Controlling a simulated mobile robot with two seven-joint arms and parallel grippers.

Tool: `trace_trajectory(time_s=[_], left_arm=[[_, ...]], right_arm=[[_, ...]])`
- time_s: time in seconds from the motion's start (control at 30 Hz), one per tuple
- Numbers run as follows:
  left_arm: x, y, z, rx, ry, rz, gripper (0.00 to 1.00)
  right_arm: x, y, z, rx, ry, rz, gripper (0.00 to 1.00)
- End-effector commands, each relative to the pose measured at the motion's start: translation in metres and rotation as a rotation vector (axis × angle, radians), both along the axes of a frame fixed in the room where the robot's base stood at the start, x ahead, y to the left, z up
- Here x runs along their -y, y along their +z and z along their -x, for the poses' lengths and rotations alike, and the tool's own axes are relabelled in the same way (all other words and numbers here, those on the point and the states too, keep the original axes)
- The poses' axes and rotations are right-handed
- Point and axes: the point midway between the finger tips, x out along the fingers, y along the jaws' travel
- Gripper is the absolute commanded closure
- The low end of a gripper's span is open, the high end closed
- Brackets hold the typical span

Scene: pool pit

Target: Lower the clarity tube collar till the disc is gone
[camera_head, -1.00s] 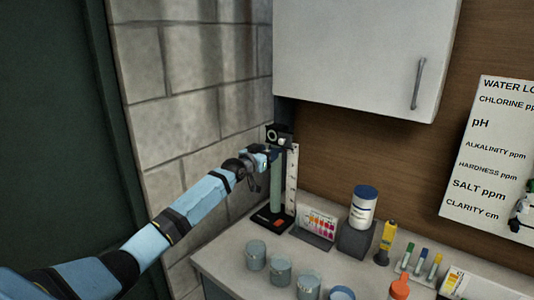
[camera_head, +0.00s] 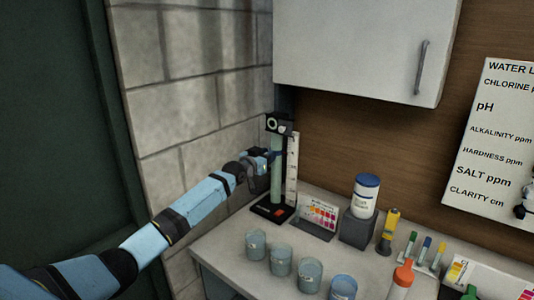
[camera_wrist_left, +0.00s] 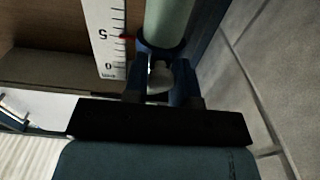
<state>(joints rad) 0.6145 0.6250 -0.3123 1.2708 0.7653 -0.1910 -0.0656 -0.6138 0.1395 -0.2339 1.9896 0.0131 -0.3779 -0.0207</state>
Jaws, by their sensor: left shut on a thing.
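The clarity tube (camera_head: 276,186) is a pale green upright column on a black base (camera_head: 270,212) in the counter's back corner. A black head (camera_head: 278,123) with a pale ring tops it. A white scale (camera_head: 292,170) stands beside it. In the left wrist view, the dark blue collar (camera_wrist_left: 160,49) encircles the tube, level with a red mark low on the scale (camera_wrist_left: 103,38). My left gripper (camera_wrist_left: 160,82) is shut on the collar's pale knob; in the head view it (camera_head: 270,158) is beside the tube. The disc is not visible. My right gripper is out of view.
Several glass jars (camera_head: 281,260) line the counter's front. A colour chart (camera_head: 318,218), a white tub (camera_head: 364,194) on a grey block and a yellow bottle (camera_head: 388,232) stand to the right. A block wall (camera_head: 190,125) is close on the left; a cabinet (camera_head: 355,50) hangs above.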

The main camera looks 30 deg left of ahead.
Motion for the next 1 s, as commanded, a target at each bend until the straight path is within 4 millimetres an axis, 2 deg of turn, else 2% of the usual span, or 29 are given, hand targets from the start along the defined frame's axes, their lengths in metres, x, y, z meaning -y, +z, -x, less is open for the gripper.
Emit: trace_trajectory(time_s=[0.17,0.2,0.3,0.67,0.87,1.0], left_arm=[[-0.001,0.003,0.0,0.001,0.001,0.0,1.0],[-0.001,0.003,0.0,0.001,0.001,0.0,0.73],[-0.001,0.003,0.0,0.001,0.001,0.0,0.52],[0.0,0.003,0.004,0.002,0.0,0.0,0.52],[-0.003,0.002,0.03,0.0,0.0,-0.001,0.52],[-0.005,0.001,0.06,0.0,-0.001,-0.001,0.52]], right_arm=[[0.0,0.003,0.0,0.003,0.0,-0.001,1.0],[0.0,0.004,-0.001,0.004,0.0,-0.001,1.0],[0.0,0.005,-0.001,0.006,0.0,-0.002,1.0],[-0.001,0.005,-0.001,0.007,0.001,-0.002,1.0],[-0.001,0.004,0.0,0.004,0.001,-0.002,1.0],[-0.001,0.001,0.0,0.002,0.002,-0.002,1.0]])
